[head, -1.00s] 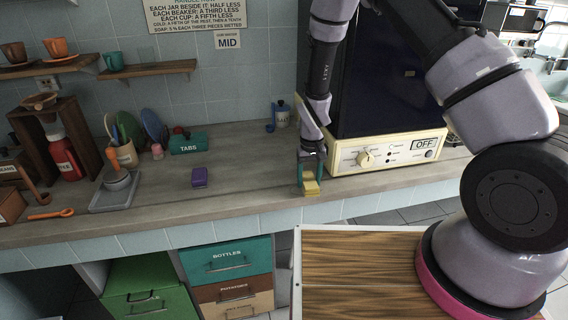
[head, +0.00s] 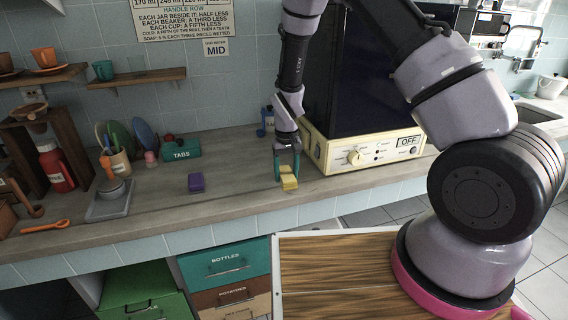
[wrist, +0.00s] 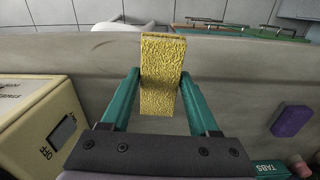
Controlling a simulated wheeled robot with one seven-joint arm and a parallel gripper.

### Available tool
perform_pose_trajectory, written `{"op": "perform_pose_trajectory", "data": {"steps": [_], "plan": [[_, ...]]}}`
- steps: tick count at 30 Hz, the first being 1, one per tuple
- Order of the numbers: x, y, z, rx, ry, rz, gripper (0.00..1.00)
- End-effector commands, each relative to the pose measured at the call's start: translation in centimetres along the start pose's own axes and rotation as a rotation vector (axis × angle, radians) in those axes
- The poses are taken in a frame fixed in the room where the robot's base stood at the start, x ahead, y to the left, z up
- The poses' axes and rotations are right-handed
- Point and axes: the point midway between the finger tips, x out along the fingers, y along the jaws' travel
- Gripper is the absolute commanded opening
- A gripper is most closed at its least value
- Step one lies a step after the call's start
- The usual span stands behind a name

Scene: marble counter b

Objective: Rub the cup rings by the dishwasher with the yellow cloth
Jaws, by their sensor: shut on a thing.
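The yellow cloth (head: 289,183) is a thick, rough-textured yellow pad. My gripper (head: 287,172) has teal fingers shut on it, over the counter's front part, left of the dishwasher. In the wrist view the cloth (wrist: 162,75) stands between the two fingers (wrist: 160,92). I cannot tell whether its lower end touches the counter. The dishwasher (head: 370,152) is a cream unit with a dark door, a dial and an OFF display; its corner (wrist: 40,125) shows at the left of the wrist view. I cannot clearly make out cup rings; the wrist view shows only a faint curved mark on the counter beside the cloth.
A purple block (head: 196,182) lies on the counter to the left, with a teal TABS box (head: 181,150) behind it. A grey tray (head: 110,205) and an orange spoon (head: 45,226) are farther left. The counter between the purple block and my gripper is clear.

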Motion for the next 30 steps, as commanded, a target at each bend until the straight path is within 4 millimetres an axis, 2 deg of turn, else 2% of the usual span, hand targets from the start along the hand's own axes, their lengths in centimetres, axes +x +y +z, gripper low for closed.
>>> {"op": "perform_pose_trajectory", "data": {"steps": [15, 30], "plan": [[-4.4, 1.2, -0.6, 0.009, 0.001, -0.001, 0.01], [-4.5, 1.3, -0.6, 0.008, 0.001, 0.000, 0.01]]}}
